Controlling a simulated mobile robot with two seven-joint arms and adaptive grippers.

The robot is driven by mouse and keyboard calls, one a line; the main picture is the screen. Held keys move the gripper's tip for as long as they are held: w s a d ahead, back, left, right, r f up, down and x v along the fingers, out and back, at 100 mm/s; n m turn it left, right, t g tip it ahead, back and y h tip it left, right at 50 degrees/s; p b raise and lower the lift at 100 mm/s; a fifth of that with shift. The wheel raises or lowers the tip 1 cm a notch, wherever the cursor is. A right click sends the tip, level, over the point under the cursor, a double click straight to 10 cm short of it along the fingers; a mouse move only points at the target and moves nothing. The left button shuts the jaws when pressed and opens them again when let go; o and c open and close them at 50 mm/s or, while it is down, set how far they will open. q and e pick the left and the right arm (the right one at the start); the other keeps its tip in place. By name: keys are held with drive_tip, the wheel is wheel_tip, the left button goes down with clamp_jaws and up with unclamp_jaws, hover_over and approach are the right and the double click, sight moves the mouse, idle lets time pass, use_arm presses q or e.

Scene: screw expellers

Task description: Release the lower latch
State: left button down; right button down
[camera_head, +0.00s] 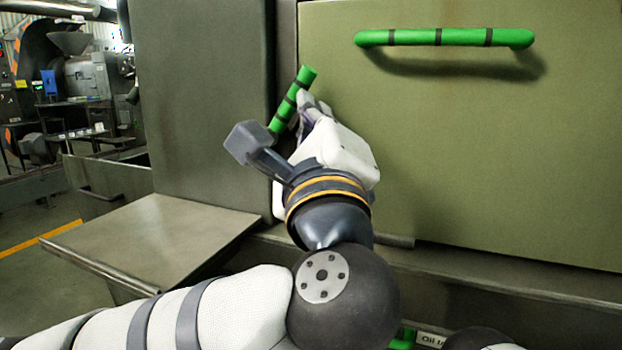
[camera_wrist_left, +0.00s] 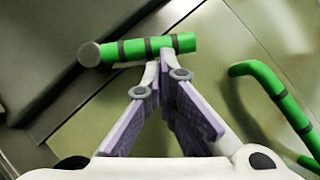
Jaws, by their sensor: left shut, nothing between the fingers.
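A green latch handle with dark bands (camera_head: 283,117) sits tilted at the left edge of the olive door panel (camera_head: 480,150) in the head view. In the left wrist view the same latch handle (camera_wrist_left: 135,50) lies across the top middle. My left gripper (camera_head: 304,100) is at the latch handle, just to its right. In the left wrist view its fingertips (camera_wrist_left: 157,62) are close together at the near side of the handle, shut with nothing between them. Whether they touch the handle cannot be told. The latch's mount is hidden behind my gripper. My right gripper is not in view.
A green horizontal bar handle (camera_head: 445,37) is on the upper door panel. A flat metal shelf (camera_head: 155,235) juts out at lower left. A small green part (camera_head: 403,338) beside an oil label (camera_head: 430,340) is below the door. Machinery stands at far left.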

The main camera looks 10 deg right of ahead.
use_arm(q)
drive_tip(key=shift+w+a+r+n+y, duration=0.15)
drive_tip(key=shift+w+a+r+n, duration=0.15)
drive_tip(key=shift+r, duration=0.25)
drive_tip(key=shift+w+a+r+n+y, duration=0.15)
drive_tip(key=shift+a+r+n, duration=0.2)
drive_tip(key=shift+r, duration=0.2)
drive_tip(key=shift+w+a+r, duration=0.15)
drive_tip(key=shift+a+r, duration=0.1)
idle(0.8)
idle(0.8)
approach(294, 88)
drive_tip(key=v, duration=0.3)
drive_tip(key=shift+r, duration=0.15)
